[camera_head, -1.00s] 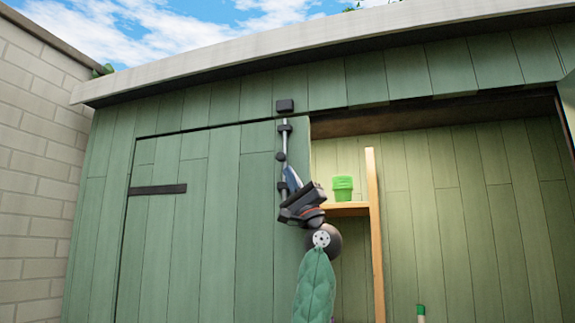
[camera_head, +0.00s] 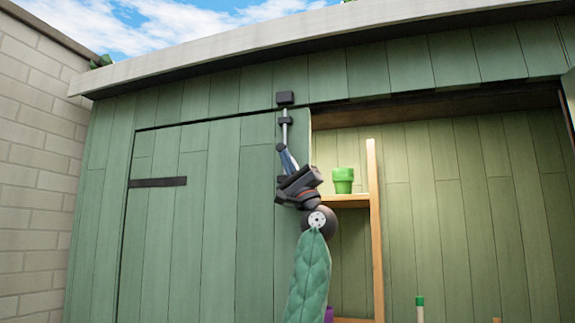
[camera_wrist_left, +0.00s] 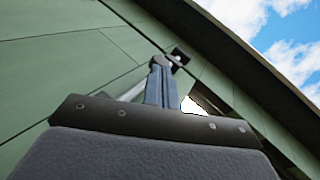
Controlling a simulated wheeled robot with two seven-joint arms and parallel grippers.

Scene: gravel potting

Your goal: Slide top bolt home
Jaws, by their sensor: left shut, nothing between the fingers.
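The top bolt (camera_head: 285,132) is a slim grey rod standing upright in black brackets near the right edge of the green left door (camera_head: 210,220). A black keeper (camera_head: 285,98) sits on the frame board above it. The rod shows between the upper bracket (camera_head: 285,120) and the keeper; how far it enters I cannot tell. My left gripper (camera_head: 282,150) is shut and empty, its blue-grey fingertips at the bolt's knob, which they largely hide. In the left wrist view the shut fingers (camera_wrist_left: 158,68) stand over the rod (camera_wrist_left: 132,92), just below the keeper (camera_wrist_left: 181,56). Contact is unclear.
Right of the door the shed is open, with a wooden shelf (camera_head: 350,200) and post (camera_head: 375,240) close to my left wrist. A green pot (camera_head: 343,180) stands on the shelf. The roof edge (camera_head: 200,65) overhangs above. A brick wall (camera_head: 40,170) is at the left.

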